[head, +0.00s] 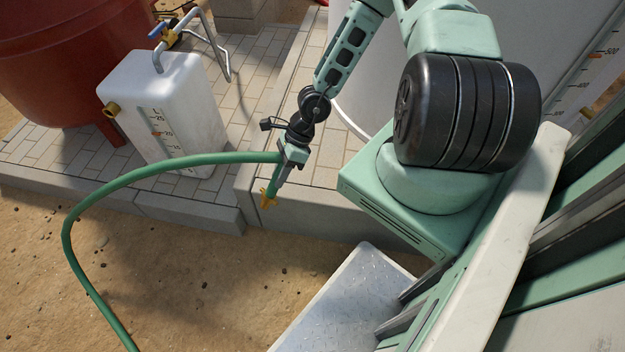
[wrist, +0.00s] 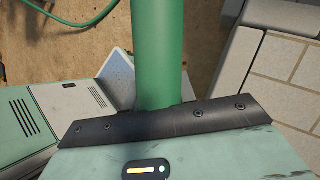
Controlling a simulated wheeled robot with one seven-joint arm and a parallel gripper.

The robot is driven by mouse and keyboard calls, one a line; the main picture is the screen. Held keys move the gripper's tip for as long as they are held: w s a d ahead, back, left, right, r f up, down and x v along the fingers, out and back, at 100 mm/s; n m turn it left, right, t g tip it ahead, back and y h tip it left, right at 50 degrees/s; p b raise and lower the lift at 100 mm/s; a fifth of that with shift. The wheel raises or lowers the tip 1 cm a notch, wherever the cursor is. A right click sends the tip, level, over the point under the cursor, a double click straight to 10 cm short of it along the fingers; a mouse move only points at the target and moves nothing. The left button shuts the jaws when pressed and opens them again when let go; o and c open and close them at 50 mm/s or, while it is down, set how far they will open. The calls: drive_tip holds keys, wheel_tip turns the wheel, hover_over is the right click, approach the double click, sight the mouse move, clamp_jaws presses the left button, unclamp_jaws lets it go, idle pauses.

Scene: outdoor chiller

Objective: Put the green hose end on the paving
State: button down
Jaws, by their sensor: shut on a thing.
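The green hose (head: 160,165) arcs from the ground at lower left up to my gripper (head: 292,160). My gripper is shut on the hose near its end. The hose end has a yellow fitting (head: 267,198) and hangs below the gripper, tilted downward, apparently above the edge of the paving. The paving (head: 316,172) is pale brick with a grey kerb, behind and around the gripper. In the wrist view the held hose (wrist: 160,50) runs upright through the middle. The paving also shows at right in the wrist view (wrist: 285,62). The hose end's exact height is unclear.
A white jug (head: 155,105) with a tap stands on the paving at left, beside a red-brown tank (head: 60,60). A large white tank (head: 375,85) stands behind my arm. Sandy ground (head: 180,280) lies in front of the kerb (head: 190,208).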

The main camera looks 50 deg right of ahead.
drive_tip(key=w+d+f+n+h+b, duration=0.15)
drive_tip(key=d+n+h+b, duration=0.25)
drive_tip(key=d, duration=0.5)
drive_tip(key=d+f+n+h+b, duration=0.3)
drive_tip(key=d+b, duration=0.1)
drive_tip(key=d, duration=0.6)
wheel_tip(320, 180, down, 9)
drive_tip(key=b, duration=0.4)
drive_tip(key=shift+g, duration=0.4)
drive_tip(key=c, duration=1.1)
unclamp_jaws()
drive_tip(key=shift+s, duration=0.1)
drive_tip(key=shift+c, duration=0.2)
drive_tip(key=shift+r, duration=0.1)
wheel_tip(320, 180, up, 12)
drive_tip(key=p, duration=0.5)
drive_tip(key=shift+p, duration=0.4)
